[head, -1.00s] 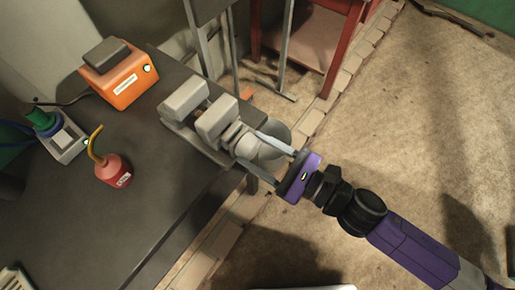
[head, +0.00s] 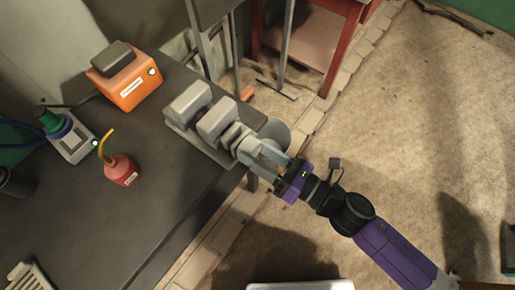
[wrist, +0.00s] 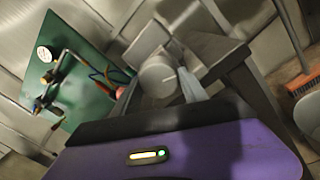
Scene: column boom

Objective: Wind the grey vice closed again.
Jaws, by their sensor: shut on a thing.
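The grey vice (head: 217,121) sits at the right edge of the dark bench, with a gap between its two blocky jaws. Its round grey end knob (head: 246,148) faces my arm. My gripper (head: 257,153) reaches in from the lower right, its pale fingers closed around the knob. In the wrist view the knob (wrist: 157,78) shows as a round face with a light mark, a finger beside it on the right. The far finger's contact is partly hidden.
On the bench (head: 110,225) stand an orange box (head: 128,90), a red oil can (head: 121,172) and a grey unit with a green plug (head: 70,140). A red-framed table (head: 320,45) and a broom (head: 275,88) are behind. The floor at right is mostly open.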

